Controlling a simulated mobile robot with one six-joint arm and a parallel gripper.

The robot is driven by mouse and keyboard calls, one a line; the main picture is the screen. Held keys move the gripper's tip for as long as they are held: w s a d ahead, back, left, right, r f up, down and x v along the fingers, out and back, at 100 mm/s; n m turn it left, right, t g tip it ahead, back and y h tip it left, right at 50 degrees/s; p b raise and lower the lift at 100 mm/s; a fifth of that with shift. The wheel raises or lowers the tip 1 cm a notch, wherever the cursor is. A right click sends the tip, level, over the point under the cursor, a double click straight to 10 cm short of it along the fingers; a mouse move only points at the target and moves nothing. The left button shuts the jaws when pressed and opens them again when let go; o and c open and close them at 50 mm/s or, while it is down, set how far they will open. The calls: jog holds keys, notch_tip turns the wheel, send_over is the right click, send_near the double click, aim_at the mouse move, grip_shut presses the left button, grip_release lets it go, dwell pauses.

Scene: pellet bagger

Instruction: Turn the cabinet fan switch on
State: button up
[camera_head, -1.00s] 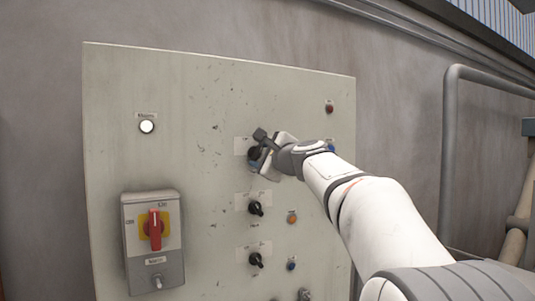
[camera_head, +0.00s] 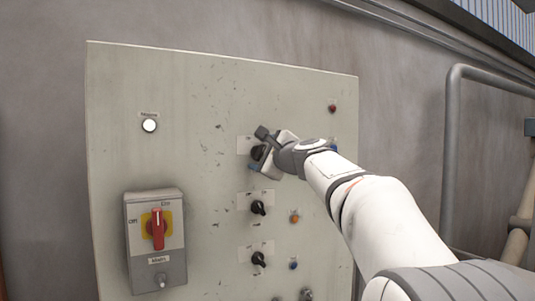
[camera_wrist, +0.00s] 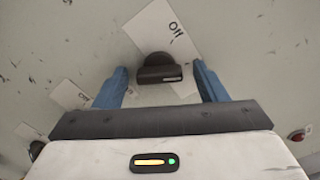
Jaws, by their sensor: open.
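A black rotary switch knob (camera_wrist: 159,70) with a white mark sits on a white label plate in the wrist view. My gripper (camera_wrist: 161,86) is open, with one blue finger on each side of the knob and gaps visible between. In the head view my gripper (camera_head: 262,152) is at the top black knob (camera_head: 257,153) of a column on the grey cabinet panel (camera_head: 190,90) and partly covers it. Which knob is the fan switch cannot be read.
Two more black knobs (camera_head: 258,208) (camera_head: 258,259) lie below, with an orange button (camera_head: 294,218) and a blue button (camera_head: 293,265) beside them. A red-handled isolator (camera_head: 157,230) juts out at lower left. A white lamp (camera_head: 149,125) and a red button (camera_head: 332,108) sit higher. A grey pipe (camera_head: 452,150) stands at right.

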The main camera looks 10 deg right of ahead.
jog(key=b+v, duration=0.2)
jog(key=v, duration=0.5)
jog(key=shift+s+d, duration=0.15)
jog(key=shift+s, duration=0.2)
jog(key=s+a+f+n+g, duration=0.2)
jog(key=s+f+n, duration=0.1)
jog(key=f, duration=0.5)
jog(key=s+a+f+n+g, duration=0.2)
jog(key=s+f+n+g, duration=0.15)
jog(key=f, duration=0.35)
jog(key=s+d+f+n+g+h, duration=0.1)
jog(key=s+f+n+g+h, duration=0.1)
jog(key=s+f+n+g, duration=0.2)
jog(key=s+d+f+n+g+h, duration=0.2)
jog(key=s+f+n+g, duration=0.3)
jog(key=s+f, duration=1.6)
notch_tip(320, 180, down, 5)
jog(key=n+h, duration=0.1)
jog(key=n, duration=0.4)
jog(key=shift+h, duration=0.3)
